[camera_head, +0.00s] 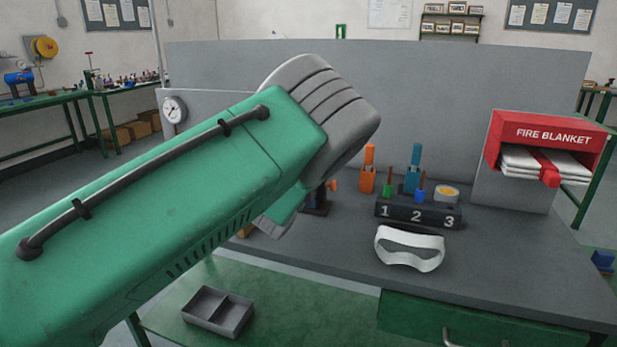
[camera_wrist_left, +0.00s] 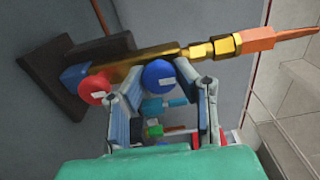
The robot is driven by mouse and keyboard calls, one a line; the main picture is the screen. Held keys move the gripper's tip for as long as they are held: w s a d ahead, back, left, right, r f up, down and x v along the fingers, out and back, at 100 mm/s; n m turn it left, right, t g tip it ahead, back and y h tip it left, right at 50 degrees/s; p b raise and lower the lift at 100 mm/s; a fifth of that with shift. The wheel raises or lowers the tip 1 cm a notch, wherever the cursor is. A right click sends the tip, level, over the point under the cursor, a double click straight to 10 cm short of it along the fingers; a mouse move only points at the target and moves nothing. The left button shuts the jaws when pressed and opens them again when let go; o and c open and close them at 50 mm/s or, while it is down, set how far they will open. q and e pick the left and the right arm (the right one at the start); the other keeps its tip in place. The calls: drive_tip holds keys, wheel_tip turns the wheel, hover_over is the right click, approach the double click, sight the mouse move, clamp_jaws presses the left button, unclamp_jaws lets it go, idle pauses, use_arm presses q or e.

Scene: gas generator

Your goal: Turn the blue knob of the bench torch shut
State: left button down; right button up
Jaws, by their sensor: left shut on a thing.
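The bench torch (camera_wrist_left: 190,52) shows in the left wrist view as a brass body with an orange tip to the right, on a dark base (camera_wrist_left: 75,65). Its blue knob (camera_wrist_left: 159,74) lies between the fingertips of my left gripper (camera_wrist_left: 172,80), which is shut on it. The torch's red knob (camera_wrist_left: 94,89) is just left of the left finger, outside the grip. In the head view my left arm hides most of the torch and the gripper's fingertips. My right gripper is not in view.
On the grey bench (camera_head: 480,260) stand a numbered dark block (camera_head: 418,214), white goggles (camera_head: 409,249) and orange (camera_head: 367,170) and blue (camera_head: 413,168) tools. A red fire blanket box (camera_head: 548,133) is at the right. A grey divided tray (camera_head: 217,311) sits lower left.

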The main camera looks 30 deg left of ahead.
use_arm(q)
drive_tip(key=shift+d+f, duration=0.15)
drive_tip(key=shift+f, duration=0.25)
drive_tip(key=c, duration=1.2)
unclamp_jaws()
drive_tip(key=shift+r, duration=0.15)
drive_tip(key=v, duration=1.2)
